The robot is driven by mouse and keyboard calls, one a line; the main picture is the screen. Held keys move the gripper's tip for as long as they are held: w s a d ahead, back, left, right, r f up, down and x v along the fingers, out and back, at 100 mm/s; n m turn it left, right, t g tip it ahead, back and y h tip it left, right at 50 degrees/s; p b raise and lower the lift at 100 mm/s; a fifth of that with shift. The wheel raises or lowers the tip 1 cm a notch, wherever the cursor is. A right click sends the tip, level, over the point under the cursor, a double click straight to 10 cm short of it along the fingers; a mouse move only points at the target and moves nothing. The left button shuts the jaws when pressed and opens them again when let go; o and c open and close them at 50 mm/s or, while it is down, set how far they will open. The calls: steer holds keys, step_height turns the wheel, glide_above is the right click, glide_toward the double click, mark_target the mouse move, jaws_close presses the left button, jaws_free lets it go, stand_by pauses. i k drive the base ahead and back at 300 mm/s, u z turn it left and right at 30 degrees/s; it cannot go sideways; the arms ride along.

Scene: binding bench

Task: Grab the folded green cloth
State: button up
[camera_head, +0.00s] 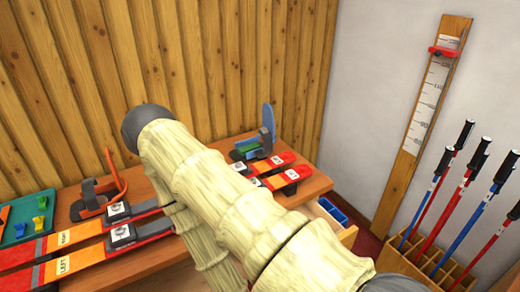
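A small green piece (248,147) shows at the back right of the wooden bench, next to a grey bracket and a blue upright part. It is too small to tell whether it is the folded cloth. No other green cloth shows clearly. My cream-sleeved arm crosses the middle of the view and hides much of the bench. My gripper is not visible.
Skis (75,262) with bindings lie across the bench (150,190). An orange-handled clamp (100,190) stands at left, near a teal tray (38,207) with coloured pieces. An open drawer (333,213) juts out at right. Ski poles (445,190) stand in a wooden rack.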

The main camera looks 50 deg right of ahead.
mark_target(242, 151)
steer(key=k, duration=0.5)
steer(key=z, duration=0.8)
steer(key=i, duration=0.5)
